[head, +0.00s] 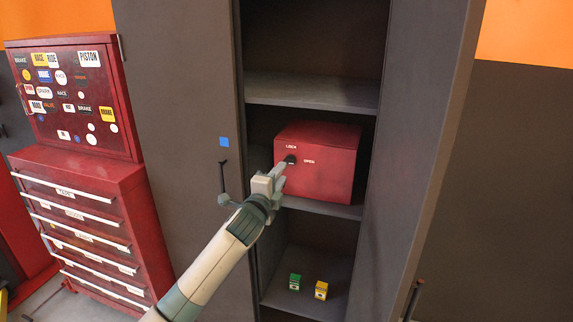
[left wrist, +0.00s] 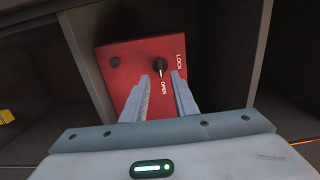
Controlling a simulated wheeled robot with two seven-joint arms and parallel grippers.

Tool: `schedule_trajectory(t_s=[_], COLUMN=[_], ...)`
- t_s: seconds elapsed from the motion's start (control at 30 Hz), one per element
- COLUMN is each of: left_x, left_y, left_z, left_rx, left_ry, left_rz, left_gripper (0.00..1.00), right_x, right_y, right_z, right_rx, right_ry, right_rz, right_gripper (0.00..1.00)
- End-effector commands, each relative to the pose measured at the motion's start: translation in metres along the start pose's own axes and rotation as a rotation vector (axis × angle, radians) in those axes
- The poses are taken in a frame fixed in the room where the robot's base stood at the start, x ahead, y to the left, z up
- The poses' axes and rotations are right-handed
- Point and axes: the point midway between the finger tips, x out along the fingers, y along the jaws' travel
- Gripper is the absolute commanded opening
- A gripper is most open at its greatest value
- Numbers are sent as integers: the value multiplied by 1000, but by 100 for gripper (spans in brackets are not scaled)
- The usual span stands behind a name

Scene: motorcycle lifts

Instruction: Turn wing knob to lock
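A red box (head: 326,165) with the words LOCK and OPEN on its front sits on the middle shelf of a dark cabinet. It also shows in the left wrist view (left wrist: 125,80). A small black wing knob (left wrist: 159,67) is on the box front, beside the LOCK and OPEN lettering. In the head view the knob (head: 290,159) is partly hidden by my gripper. My left gripper (head: 281,170) is in front of the box; in the left wrist view its two fingers (left wrist: 160,92) are apart, with the knob just beyond and between their tips. I cannot tell whether they touch it. My right gripper is not in view.
The cabinet's left door (head: 178,130) and right door (head: 425,150) stand open at the sides. Small green (head: 295,281) and yellow (head: 321,290) boxes stand on the lower shelf (head: 310,268). A red drawer chest (head: 95,225) stands at the left. The upper shelf (head: 312,92) is bare.

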Motion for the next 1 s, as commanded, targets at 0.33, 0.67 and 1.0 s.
schedule_trajectory(t_s=[0.33, 0.67, 1.0], left_x=[42, 62, 63], left_y=[-1, 0, 0], left_z=[0, 0, 0], left_rx=[0, 0, 1], left_ry=[0, 0, 0], left_rz=[0, 0, 0], left_gripper=[27, 27, 27], right_x=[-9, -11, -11], right_y=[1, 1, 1], right_z=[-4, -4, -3], right_rx=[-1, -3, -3], right_ry=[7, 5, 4], right_rz=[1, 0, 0], right_gripper=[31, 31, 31])
